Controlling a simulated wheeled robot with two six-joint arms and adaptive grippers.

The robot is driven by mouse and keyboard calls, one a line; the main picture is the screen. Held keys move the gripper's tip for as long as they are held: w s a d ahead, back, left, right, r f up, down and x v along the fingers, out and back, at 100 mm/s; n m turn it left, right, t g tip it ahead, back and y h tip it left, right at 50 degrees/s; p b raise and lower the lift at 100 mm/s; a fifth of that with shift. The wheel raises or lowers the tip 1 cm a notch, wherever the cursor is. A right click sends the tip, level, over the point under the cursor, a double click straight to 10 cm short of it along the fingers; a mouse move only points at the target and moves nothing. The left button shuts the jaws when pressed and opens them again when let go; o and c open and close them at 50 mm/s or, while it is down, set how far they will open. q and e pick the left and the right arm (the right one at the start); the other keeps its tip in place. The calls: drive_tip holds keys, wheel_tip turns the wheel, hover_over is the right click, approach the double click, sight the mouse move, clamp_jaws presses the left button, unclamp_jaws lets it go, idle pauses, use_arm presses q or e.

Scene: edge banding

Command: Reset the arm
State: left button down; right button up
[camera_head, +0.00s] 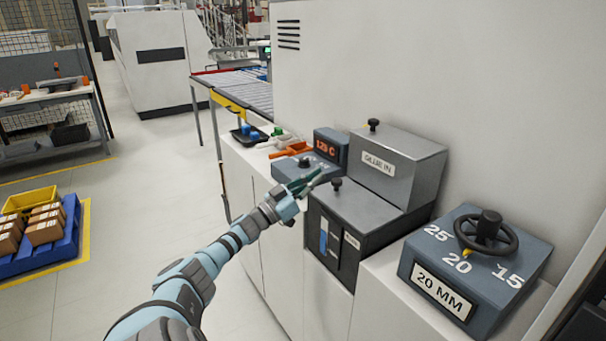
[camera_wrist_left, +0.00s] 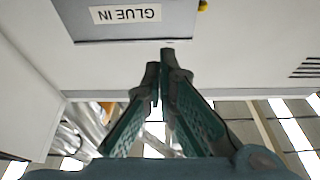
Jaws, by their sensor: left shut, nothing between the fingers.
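My left arm reaches in from the lower left of the head view, and its gripper (camera_head: 308,183) is above the machine's side ledge, in front of the grey GLUE IN box (camera_head: 398,168). In the left wrist view the green fingers (camera_wrist_left: 161,75) are close together at the tips and hold nothing. The GLUE IN label (camera_wrist_left: 125,14) shows upside down at the top of that view, beyond the fingertips. Whether the fingertips touch anything is hard to tell; they look apart from the box. My right gripper is in neither view.
A lower dark box (camera_head: 362,212) with a black knob stands just right of the gripper. A 173 C display (camera_head: 326,146) is behind it. A 20 MM handwheel box (camera_head: 474,266) is at right. A blue pallet of cartons (camera_head: 62,246) stands on the floor at left.

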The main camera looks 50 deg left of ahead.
use_arm(q)
drive_tip(key=v, duration=0.4)
drive_tip(key=shift+s+a+f+p, duration=0.1)
drive_tip(key=shift+s+p, duration=0.05)
drive_tip(key=shift+p, duration=0.15)
